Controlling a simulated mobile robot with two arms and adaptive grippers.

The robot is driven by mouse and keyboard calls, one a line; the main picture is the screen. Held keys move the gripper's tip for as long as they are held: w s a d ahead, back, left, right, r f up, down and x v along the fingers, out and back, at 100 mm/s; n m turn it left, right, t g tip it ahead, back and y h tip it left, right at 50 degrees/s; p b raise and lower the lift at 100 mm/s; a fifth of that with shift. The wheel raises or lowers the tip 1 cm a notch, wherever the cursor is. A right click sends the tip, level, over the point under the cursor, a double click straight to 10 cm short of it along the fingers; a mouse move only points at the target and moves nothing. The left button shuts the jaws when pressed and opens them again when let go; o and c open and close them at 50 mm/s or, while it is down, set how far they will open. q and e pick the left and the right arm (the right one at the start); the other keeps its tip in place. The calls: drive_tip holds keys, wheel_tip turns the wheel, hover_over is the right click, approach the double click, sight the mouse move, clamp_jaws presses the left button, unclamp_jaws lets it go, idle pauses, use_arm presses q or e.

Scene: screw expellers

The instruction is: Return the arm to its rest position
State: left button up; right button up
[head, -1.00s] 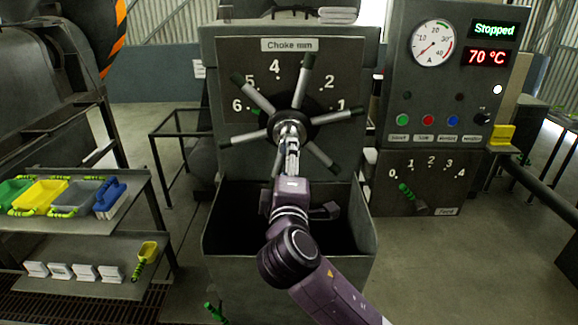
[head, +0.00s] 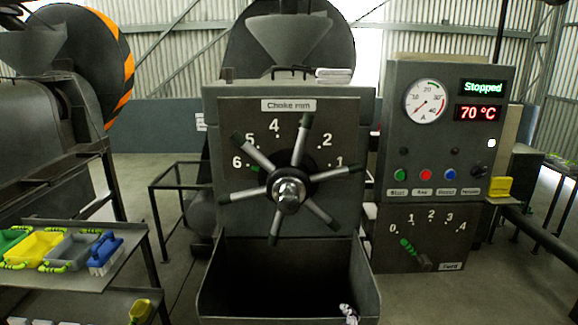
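A small pale piece at the bottom edge of the head view looks like the tip of my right gripper (head: 348,313). It is low in front of the dark bin (head: 366,280), apart from the choke handwheel (head: 289,194). Most of it is cut off by the frame, so I cannot tell if it is open or shut. My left gripper is not in view.
The control panel (head: 390,95) at right reads Stopped and 70 °C, with the feed lever (head: 414,252) below. At left a shelf (head: 85,284) carries coloured trays and a blue brush (head: 104,252). A yellow block (head: 498,187) sits right of the panel.

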drive_tip(key=s+d+f+m+g, duration=0.3)
drive_tip(key=s+d+f, duration=0.15)
drive_tip(key=s, duration=0.55)
drive_tip(key=s+d+f+m+g, duration=0.25)
drive_tip(key=s+f, duration=0.35)
drive_tip(key=s, duration=0.4)
drive_tip(key=s+d+f+m+g, duration=0.2)
drive_tip(key=s+d+f+g, duration=0.15)
drive_tip(key=s+f, duration=0.4)
wheel_tip(320, 180, down, 25)
drive_tip(key=s+b, duration=0.2)
drive_tip(key=s, duration=0.1)
drive_tip(key=s+d+f+g+b, duration=0.1)
drive_tip(key=s+d+f, duration=0.2)
drive_tip(key=s+f, duration=1.4)
wheel_tip(320, 180, down, 2)
drive_tip(key=shift+s+d+f+g+y+b, duration=0.1)
drive_tip(key=shift+s+d+g+y+b, duration=0.1)
drive_tip(key=shift+g+y+b, duration=0.15)
